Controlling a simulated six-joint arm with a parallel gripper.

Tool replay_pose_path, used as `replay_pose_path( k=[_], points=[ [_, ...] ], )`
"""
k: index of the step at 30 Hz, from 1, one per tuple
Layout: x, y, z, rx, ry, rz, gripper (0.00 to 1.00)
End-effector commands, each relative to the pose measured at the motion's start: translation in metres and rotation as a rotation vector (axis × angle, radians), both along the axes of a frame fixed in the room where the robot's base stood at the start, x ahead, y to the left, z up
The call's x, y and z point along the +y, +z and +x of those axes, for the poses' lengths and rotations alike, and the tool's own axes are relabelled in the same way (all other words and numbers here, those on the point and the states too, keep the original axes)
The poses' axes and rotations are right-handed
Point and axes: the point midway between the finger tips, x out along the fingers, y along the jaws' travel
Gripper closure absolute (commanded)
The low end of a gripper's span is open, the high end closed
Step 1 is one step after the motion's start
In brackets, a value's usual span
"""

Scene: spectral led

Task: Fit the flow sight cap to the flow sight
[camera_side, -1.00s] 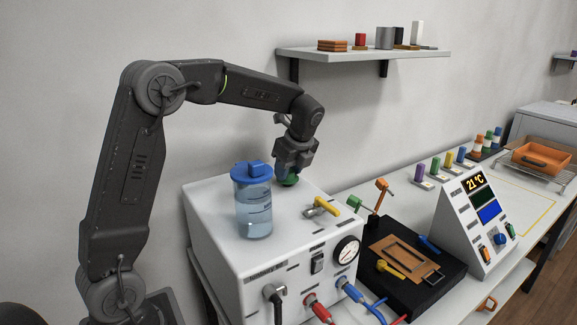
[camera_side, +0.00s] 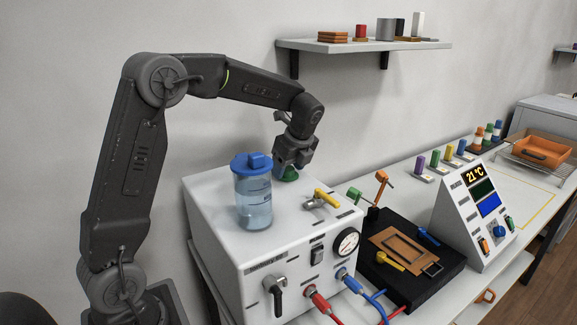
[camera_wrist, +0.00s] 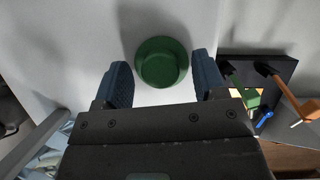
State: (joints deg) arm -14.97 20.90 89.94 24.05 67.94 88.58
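A round green piece (camera_side: 289,175) with a raised centre, cap-like, sits on top of the white box and looks like the flow sight cap. In the wrist view it (camera_wrist: 162,62) lies just ahead of the fingertips, between their lines. My gripper (camera_side: 294,164) is over it and partly hides it in the side view. In the wrist view my gripper (camera_wrist: 162,80) is open, its two blue-grey fingers apart with nothing held. I cannot tell which part is the flow sight, or whether the fingers touch the green piece.
A clear jar of liquid (camera_side: 254,200) with a blue lid (camera_side: 252,163) stands on the white box (camera_side: 232,240), left of my gripper. A yellow-handled valve (camera_side: 322,199) is to the right. A black tray (camera_side: 405,285) and a display console (camera_side: 478,225) stand further right.

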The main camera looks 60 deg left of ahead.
Motion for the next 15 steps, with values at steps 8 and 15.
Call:
replay_pose_path(
  k=[8, 15],
  points=[
    [0.000, 0.000, 0.000, 0.000, 0.000, 0.000, 0.30],
    [-0.009, 0.021, 0.002, -0.004, -0.002, 0.000, 0.30]
  ],
)
